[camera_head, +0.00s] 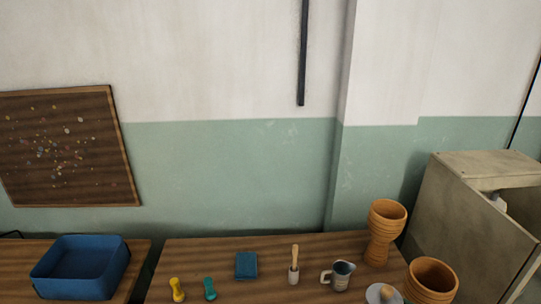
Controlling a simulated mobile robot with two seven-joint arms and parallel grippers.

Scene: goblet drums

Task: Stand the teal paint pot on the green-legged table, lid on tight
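I cannot make out a teal paint pot for certain. A small teal knobbed item (210,289) stands near the bottom edge on the brown wooden table (205,252), beside a similar yellow one (177,290). A flat dark teal block (246,265) lies behind them. A pale round disc with a tan knob (380,293), perhaps a lid, is partly cut off at the bottom right. No table legs show, so I cannot tell which table has green ones. Neither of my grippers is in view.
A blue open bin (82,266) sits on a separate table surface (137,252) at left. A beige open cabinet (470,220) stands at right.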

